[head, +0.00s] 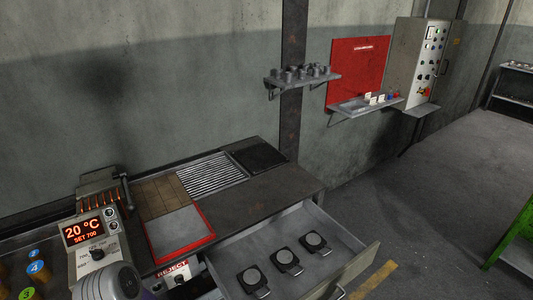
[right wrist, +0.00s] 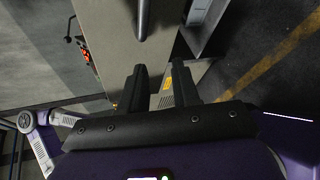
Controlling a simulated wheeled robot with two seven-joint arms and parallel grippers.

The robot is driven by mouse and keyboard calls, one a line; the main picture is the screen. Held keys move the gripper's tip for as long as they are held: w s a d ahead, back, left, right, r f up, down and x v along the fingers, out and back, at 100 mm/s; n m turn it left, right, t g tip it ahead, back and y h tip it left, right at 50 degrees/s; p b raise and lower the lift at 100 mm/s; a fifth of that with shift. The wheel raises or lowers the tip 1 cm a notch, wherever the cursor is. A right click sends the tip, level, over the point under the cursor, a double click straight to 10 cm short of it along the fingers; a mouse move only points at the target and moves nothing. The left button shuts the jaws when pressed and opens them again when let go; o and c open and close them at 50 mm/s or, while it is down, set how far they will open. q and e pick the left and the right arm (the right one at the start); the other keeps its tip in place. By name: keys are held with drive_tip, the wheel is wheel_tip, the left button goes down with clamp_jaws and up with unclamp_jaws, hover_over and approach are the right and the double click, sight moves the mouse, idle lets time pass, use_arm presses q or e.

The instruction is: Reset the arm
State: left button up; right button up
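My right gripper (right wrist: 158,72) shows in the right wrist view with its two dark fingers apart and nothing between them. A pale panel with a dark bar handle (right wrist: 143,18) lies beyond the fingertips, apart from them. The right gripper does not show in the head view. My left gripper is not in view. A rounded grey-white part at the bottom left of the head view looks like one of my arm links.
An open drawer (head: 362,272) holds three dark pieces with round discs (head: 286,258). The workbench (head: 262,196) has a red-framed plate (head: 180,233) and a heater display reading 20 °C (head: 83,231). A wall shelf (head: 303,80) and control cabinet (head: 420,60) stand behind.

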drive_tip(key=s+a+f+m+g+h, duration=0.3)
drive_tip(key=s+a+m+g, duration=0.1)
drive_tip(key=m, duration=1.2)
drive_tip(key=s+a+f+m+g+h, duration=0.3)
drive_tip(key=s+a+m, duration=0.4)
drive_tip(key=m, duration=1)
drive_tip(key=shift+s+m+g+h, duration=0.2)
drive_tip(key=shift+m+g+h, duration=0.1)
drive_tip(key=shift+g+h, duration=0.15)
drive_tip(key=shift+a, duration=0.1)
